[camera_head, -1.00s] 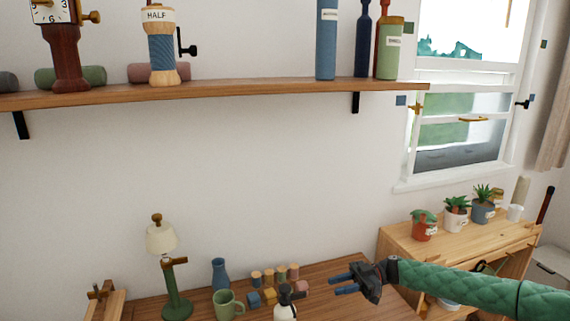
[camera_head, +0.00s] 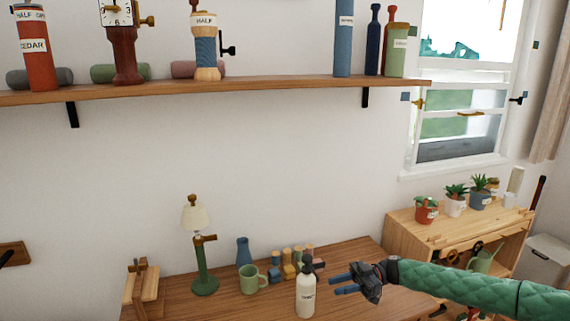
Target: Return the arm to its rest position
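My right arm comes in from the lower right in a green quilted sleeve. Its dark gripper with two blue fingers (camera_head: 343,284) points left above the right part of the wooden desk (camera_head: 235,302). The fingers look apart, with nothing seen between them. A white bottle with a dark top (camera_head: 306,294) stands upright on the desk just left of the fingertips; no contact shows. My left gripper is not in view.
On the desk stand a green lamp (camera_head: 205,284), a green mug (camera_head: 250,280), a blue vase (camera_head: 244,252) and several small blocks. A wooden cabinet (camera_head: 400,241) with potted plants is at right. A wall shelf (camera_head: 290,84) runs above.

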